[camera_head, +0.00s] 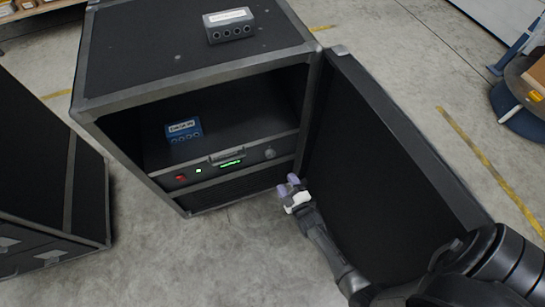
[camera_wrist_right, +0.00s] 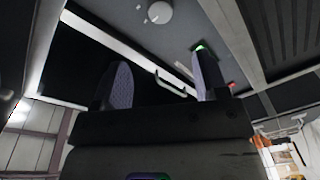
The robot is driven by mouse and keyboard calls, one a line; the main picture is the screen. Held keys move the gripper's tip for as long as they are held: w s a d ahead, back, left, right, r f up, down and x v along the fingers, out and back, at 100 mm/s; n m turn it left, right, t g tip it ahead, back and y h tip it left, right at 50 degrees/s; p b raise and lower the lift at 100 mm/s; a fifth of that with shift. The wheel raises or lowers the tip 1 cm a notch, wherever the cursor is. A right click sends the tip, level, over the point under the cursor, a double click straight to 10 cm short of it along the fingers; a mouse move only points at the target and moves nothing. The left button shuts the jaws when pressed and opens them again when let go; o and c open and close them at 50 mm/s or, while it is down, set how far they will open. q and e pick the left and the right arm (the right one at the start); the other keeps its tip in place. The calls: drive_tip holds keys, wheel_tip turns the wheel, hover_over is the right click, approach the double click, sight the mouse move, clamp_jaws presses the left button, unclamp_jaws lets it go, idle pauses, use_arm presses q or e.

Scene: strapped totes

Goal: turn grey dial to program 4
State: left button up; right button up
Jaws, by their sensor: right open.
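The grey dial (camera_head: 270,153) is a small round knob at the right end of the control panel (camera_head: 215,168) in the open black case. Its setting is too small to read in the head view. In the right wrist view the dial (camera_wrist_right: 159,12) is pale, at the top edge, beyond the fingertips. My right gripper (camera_head: 290,184) is open and empty, in front of the panel, a little below and right of the dial and apart from it. Its two purple-padded fingers (camera_wrist_right: 162,72) stand spread in the wrist view. My left gripper is not in view.
The case's open door (camera_head: 385,165) stands close to the right of my gripper. The panel has a handle (camera_head: 226,155), a green display (camera_head: 231,163) and a red button (camera_head: 180,178). A blue box (camera_head: 184,130) sits on the shelf above; a grey box (camera_head: 229,25) is on top.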

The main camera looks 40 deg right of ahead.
sight(271, 156)
drive_tip(key=b+x, duration=0.4)
drive_tip(key=x, duration=0.8)
drive_tip(key=shift+f+b, duration=0.1)
drive_tip(key=shift+b, duration=0.2)
drive_tip(key=shift+w+d, duration=0.1)
drive_tip(key=shift+w, duration=0.45)
drive_tip(key=c, duration=0.9)
